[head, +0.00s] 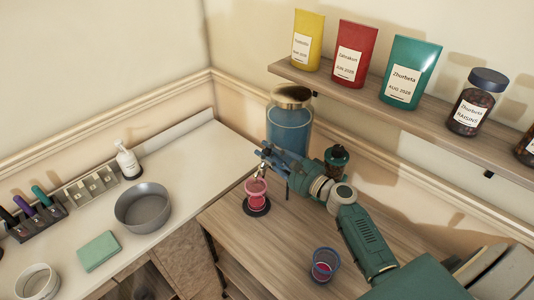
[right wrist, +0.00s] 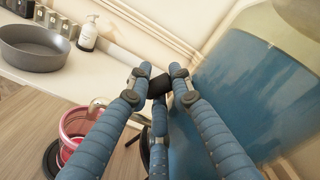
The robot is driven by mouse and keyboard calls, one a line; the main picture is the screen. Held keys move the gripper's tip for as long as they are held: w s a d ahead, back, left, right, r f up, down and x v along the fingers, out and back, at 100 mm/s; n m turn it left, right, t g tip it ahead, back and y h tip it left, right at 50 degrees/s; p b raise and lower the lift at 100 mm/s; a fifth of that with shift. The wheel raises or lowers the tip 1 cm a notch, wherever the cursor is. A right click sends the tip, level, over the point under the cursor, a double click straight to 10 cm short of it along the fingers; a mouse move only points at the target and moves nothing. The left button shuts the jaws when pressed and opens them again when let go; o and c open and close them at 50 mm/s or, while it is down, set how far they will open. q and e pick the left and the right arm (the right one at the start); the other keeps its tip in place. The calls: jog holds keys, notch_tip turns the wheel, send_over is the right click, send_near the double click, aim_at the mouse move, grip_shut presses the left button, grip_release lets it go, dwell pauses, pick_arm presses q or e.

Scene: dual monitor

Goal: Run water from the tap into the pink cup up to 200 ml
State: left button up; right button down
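The pink cup (head: 256,187) stands upright on a dark round base (head: 258,208) on the wooden table, below the tap of the large blue water dispenser (head: 288,127). The cup also shows at the left of the right wrist view (right wrist: 72,124), partly behind a finger. I cannot read its water level. My right gripper (head: 266,155) is at the dispenser's front, above the cup. In the right wrist view its fingertips close around the black tap handle (right wrist: 158,86). A pale metal part, apparently the spout, shows near the cup's rim. My left gripper is not in view.
A blue-rimmed cup (head: 325,263) stands at the table's front. A dark jar (head: 337,159) stands beside my right arm. A grey bowl (head: 142,206), white bottle (head: 127,160) and green block (head: 98,251) are on the white counter. A shelf (head: 370,98) with packets hangs above.

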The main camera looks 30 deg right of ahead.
jog(key=shift+s+a+f, duration=0.1)
jog(key=shift+a+f, duration=0.05)
jog(key=shift+f, duration=0.2)
jog(key=n+b, duration=0.1)
jog(key=b, duration=0.1)
jog(key=a+n+b, duration=0.1)
jog(key=n+b, duration=0.1)
jog(key=shift+s+f, duration=0.1)
jog(key=shift+s, duration=0.1)
jog(key=shift+s+a+r+n+b, duration=0.1)
jog(key=shift+a+r+n+b, duration=0.15)
jog(key=shift+a+n+b, duration=0.35)
jog(key=shift+d, duration=0.2)
jog(key=c, duration=1.7)
grip_release()
jog(key=shift+d, duration=0.1)
jog(key=shift+r, duration=0.25)
jog(key=shift+d, duration=0.1)
